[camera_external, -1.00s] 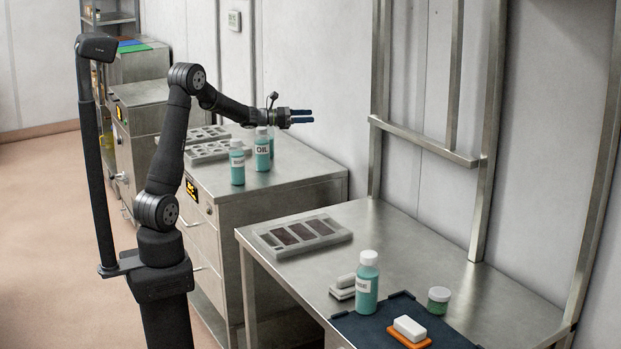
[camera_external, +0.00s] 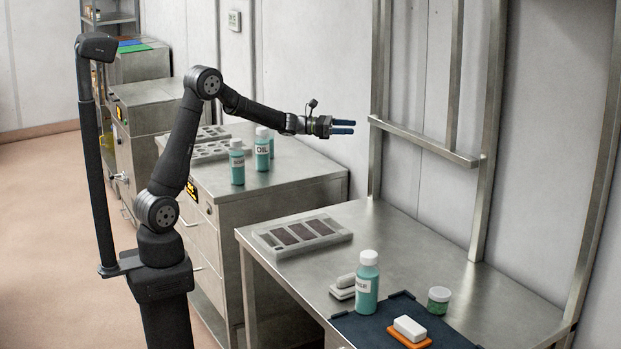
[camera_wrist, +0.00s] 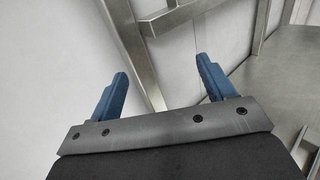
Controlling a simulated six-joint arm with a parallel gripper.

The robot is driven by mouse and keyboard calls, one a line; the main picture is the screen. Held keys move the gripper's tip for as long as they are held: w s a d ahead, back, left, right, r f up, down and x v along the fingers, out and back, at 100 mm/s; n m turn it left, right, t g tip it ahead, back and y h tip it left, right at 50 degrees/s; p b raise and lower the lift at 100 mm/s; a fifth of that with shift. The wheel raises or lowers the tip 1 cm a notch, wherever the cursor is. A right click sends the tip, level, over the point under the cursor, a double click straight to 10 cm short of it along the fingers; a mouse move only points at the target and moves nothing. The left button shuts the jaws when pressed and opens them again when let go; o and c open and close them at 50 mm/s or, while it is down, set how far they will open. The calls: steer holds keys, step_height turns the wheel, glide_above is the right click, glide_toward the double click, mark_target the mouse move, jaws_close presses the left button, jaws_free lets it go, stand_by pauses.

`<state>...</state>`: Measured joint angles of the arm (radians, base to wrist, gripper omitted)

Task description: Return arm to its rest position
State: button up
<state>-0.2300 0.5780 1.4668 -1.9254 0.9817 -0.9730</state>
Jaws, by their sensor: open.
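My gripper (camera_external: 343,127) is held in the air, above and beyond the gap between the cabinet and the workbench, with its blue fingers pointing right. In the wrist view my gripper (camera_wrist: 165,90) has its two blue fingers wide apart with nothing between them. The wall and a metal post show beyond the fingers. My arm is stretched out to the right from its base, with its elbow raised.
Teal bottles (camera_external: 262,150) stand on the cabinet (camera_external: 300,168) below my forearm. The workbench (camera_external: 400,240) bears a mould tray (camera_external: 340,236), a teal bottle (camera_external: 366,285), a green-filled jar (camera_external: 438,300) and a dark mat (camera_external: 375,328). A metal frame (camera_external: 425,142) stands near the wall.

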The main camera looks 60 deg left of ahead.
steer(key=d+m+g+h, duration=0.3)
steer(key=d, duration=2.1)
steer(key=shift+s, duration=0.45)
